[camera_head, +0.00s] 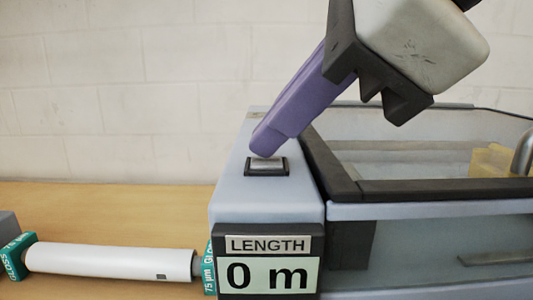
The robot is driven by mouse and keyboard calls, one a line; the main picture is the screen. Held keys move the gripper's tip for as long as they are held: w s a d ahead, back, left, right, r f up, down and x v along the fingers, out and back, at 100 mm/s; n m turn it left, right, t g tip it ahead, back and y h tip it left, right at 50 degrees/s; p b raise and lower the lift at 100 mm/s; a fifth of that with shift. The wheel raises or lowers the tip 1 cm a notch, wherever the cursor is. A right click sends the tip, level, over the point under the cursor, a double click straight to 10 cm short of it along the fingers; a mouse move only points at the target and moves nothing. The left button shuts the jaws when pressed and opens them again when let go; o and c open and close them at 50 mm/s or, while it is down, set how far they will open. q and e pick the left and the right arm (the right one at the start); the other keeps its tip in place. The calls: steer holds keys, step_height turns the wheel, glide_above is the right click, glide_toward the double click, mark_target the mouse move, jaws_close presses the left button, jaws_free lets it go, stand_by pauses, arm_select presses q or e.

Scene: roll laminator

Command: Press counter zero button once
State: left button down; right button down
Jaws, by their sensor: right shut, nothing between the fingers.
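The counter zero button (267,165) is a grey square button in a black frame on top of the laminator's light grey end housing. The length display (267,276) on the housing's front reads "0 m". My right gripper (267,150) comes down from the upper right with its purple fingers shut and empty. Its fingertips are at the back edge of the button; I cannot tell whether they touch it or hover just above. My left gripper is not in view.
The laminator's dark-framed clear cover (430,190) is to the right of the housing. A white film roll (110,262) with teal end caps lies on the wooden table (110,205) at the left. A pale block wall stands behind.

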mark_target(277, 164)
steer(key=shift+r+p, duration=0.5)
steer(key=shift+r, duration=0.25)
steer(key=shift+r, duration=0.1)
step_height(277, 164, up, 5)
steer(key=p, duration=0.3)
steer(key=shift+p, duration=0.4)
